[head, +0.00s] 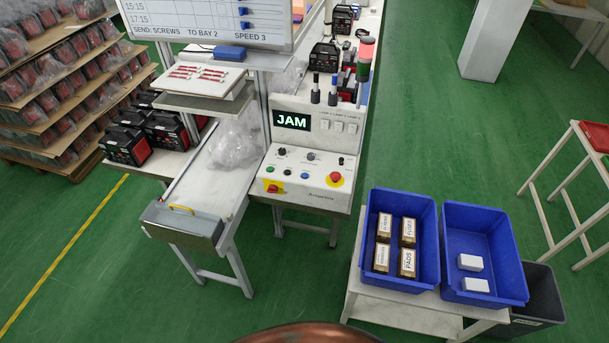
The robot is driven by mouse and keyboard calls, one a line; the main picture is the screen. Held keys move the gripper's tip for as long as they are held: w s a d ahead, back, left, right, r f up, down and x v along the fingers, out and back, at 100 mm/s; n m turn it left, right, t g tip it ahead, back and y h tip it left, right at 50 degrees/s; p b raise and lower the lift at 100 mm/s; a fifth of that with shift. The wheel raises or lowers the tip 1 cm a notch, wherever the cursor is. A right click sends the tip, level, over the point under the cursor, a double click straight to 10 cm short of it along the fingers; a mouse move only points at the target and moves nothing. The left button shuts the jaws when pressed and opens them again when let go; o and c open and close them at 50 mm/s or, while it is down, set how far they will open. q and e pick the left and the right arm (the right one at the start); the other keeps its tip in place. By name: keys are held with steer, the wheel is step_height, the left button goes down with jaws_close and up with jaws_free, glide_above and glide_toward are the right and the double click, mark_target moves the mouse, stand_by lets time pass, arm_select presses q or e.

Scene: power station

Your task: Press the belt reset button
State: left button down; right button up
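The white control panel (310,200) stands at the end of the line, near the middle of the head view. Its display (292,120) reads "JAM". The labels are too small to read, so I cannot tell which is the belt reset button. Neither of my grippers is in view.
A belt (205,185) with a clear plastic bag (234,143) lies left of the panel. A signal tower (365,58) stands behind it. Blue bins (372,250) (515,270) sit on a low table at right. Green floor in front of the panel is clear.

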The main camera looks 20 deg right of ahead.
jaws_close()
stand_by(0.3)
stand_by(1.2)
